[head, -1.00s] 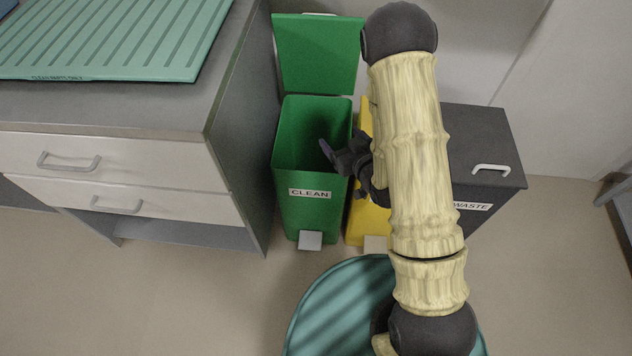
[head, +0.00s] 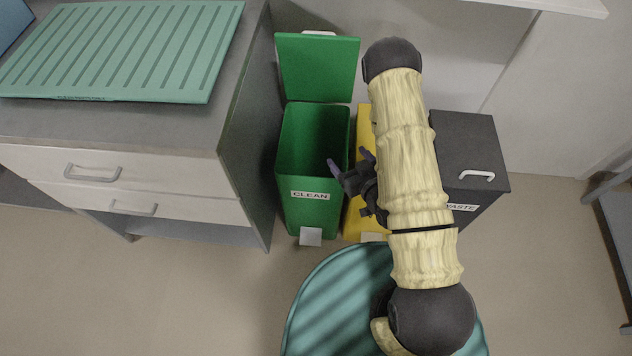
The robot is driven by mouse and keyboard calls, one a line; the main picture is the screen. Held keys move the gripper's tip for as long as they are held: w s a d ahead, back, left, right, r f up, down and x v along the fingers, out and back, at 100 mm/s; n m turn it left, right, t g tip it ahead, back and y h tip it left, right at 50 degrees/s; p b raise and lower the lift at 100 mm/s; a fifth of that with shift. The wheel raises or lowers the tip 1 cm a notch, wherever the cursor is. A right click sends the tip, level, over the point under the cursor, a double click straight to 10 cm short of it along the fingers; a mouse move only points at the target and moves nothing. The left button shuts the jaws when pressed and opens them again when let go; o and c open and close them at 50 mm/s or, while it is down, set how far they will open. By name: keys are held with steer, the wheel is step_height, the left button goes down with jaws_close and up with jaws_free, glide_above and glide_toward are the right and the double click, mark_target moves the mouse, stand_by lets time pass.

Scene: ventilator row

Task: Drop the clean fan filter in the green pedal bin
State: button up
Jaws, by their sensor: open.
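The green pedal bin (head: 296,211) stands on the floor beside the cabinet, labelled CLEAN. Its lid (head: 317,68) is up and its mouth is open. The inside is dark green and I see no filter in the part that shows. My gripper (head: 350,164) is open and empty at the bin's upper right edge, its dark fingers pointing left and up. The clean fan filter is not visible in this view.
A yellow bin (head: 362,118) stands right of the green one, partly hidden by my arm. A dark grey WASTE bin (head: 466,140) with a closed lid is further right. A grey cabinet (head: 180,131) with a green ribbed mat (head: 125,50) is at left. Floor is clear in front.

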steer(key=shift+w, duration=0.1)
stand_by(0.8)
steer(key=w+d+r+m+g+h, duration=0.2)
steer(key=d+r+g+h, duration=0.3)
steer(key=d+r, duration=0.25)
steer(key=s+d+r+m+g+h, duration=0.2)
steer(key=s+r+m+g, duration=0.25)
steer(key=s+r, duration=0.8)
step_height(320, 180, up, 17)
steer(key=p, duration=1.9)
steer(key=shift+s+r+n+g, duration=0.2)
steer(key=shift+s+n+g, duration=0.15)
steer(key=shift+s+n, duration=0.1)
